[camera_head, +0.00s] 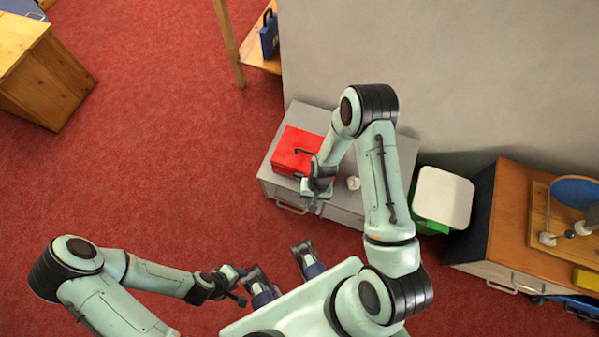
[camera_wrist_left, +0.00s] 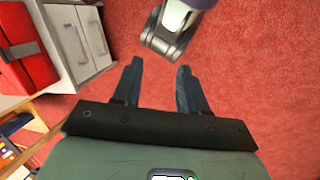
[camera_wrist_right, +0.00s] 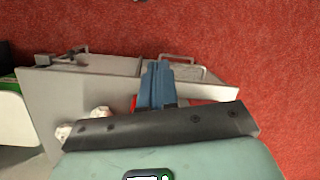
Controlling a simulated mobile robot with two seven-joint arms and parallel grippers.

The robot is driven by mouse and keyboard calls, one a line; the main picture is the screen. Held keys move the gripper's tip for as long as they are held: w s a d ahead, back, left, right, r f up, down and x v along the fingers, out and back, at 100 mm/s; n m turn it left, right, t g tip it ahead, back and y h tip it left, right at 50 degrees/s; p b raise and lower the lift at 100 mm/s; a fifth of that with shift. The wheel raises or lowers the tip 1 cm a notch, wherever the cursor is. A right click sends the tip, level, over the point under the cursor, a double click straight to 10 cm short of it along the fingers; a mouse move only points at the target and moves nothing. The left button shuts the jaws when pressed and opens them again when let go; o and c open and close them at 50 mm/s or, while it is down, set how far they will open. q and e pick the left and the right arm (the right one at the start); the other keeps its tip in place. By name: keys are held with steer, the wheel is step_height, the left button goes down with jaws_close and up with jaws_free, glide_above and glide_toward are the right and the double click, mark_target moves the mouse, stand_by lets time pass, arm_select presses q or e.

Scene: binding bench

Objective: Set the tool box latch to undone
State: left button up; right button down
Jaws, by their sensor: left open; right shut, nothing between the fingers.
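The red tool box (camera_head: 290,152) sits on a grey cabinet (camera_head: 268,172), partly covered by my right arm in the head view. My right gripper (camera_head: 314,205) is shut and empty, just in front of the box, over the cabinet's front edge. In the right wrist view, only slivers of red show behind its fingers (camera_wrist_right: 157,70). My left gripper (camera_head: 240,284) is open and empty, away from the box, above the floor.
A crumpled white item (camera_head: 353,183) lies on the cabinet right of the box. A green bin with a white lid (camera_head: 443,196) stands beside the cabinet. A wooden bench (camera_head: 535,225) is farther right. A grey wall (camera_head: 430,80) rises behind. Red floor is open to the left.

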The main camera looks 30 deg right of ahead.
mark_target(300, 174)
arm_select(q)
steer(key=w+a+f+t+b, duration=0.1)
steer(key=w+f+b, duration=0.3)
steer(key=f+b, duration=0.4)
step_height(300, 174, down, 2)
steer(key=shift+w+a+f+t+y, duration=0.1)
steer(key=shift+w+a+t+y, duration=0.1)
steer(key=shift+a+t+y, duration=0.1)
arm_select(e)
steer(key=w+d+r+m, duration=0.2)
steer(key=w+d+r, duration=0.1)
steer(key=w, duration=0.5)
steer(key=w+d+r+m+h, duration=0.1)
steer(key=w+d+r, duration=0.3)
steer(key=w, duration=0.5)
steer(key=shift+w+r+m, duration=0.3)
steer(key=shift+r+m, duration=0.1)
steer(key=shift+r, duration=0.15)
